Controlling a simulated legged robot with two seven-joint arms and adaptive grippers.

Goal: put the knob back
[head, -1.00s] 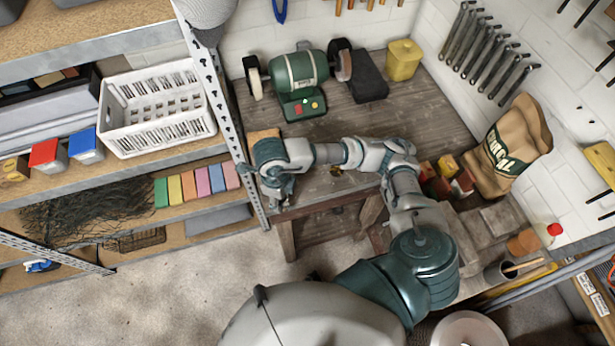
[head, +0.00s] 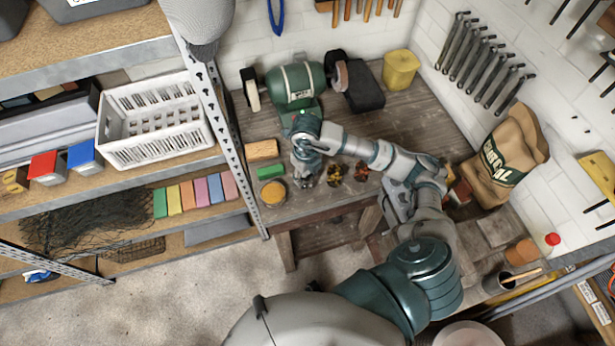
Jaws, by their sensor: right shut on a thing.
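My right gripper (head: 306,182) points down over the front left part of the wooden workbench (head: 420,115). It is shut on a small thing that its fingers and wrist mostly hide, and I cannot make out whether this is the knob. No loose knob shows clearly on the bench. A green bench grinder (head: 296,84) stands behind the gripper, with my wrist overlapping its lower front. My left gripper is not in view.
Left of the gripper lie a tan block (head: 262,150), a green block (head: 270,172) and a round tin with an orange-yellow top (head: 273,192). Two small dark and orange piles (head: 334,174) lie to its right. A shelf with a white basket (head: 157,118) borders the bench.

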